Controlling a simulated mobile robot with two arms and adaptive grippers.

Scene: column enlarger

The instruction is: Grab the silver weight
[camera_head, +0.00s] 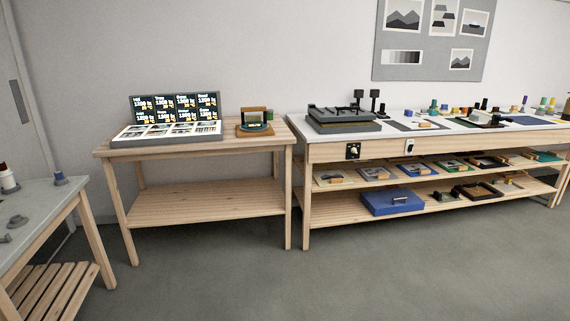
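I cannot make out the silver weight with certainty. Small grey metallic-looking pieces (17,221) lie on the pale-topped table (38,205) at the left edge of the head view, but they are too small to identify. Many small items on the long bench at the right are also too small to tell apart. Neither my left nor my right gripper is in view.
A wooden table (215,150) in the middle carries a display panel (176,102) and a small wooden stand (254,116). The long bench (325,150) holds dark equipment (342,120), with trays and a blue case (392,202) below. The grey floor (250,285) in front is clear.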

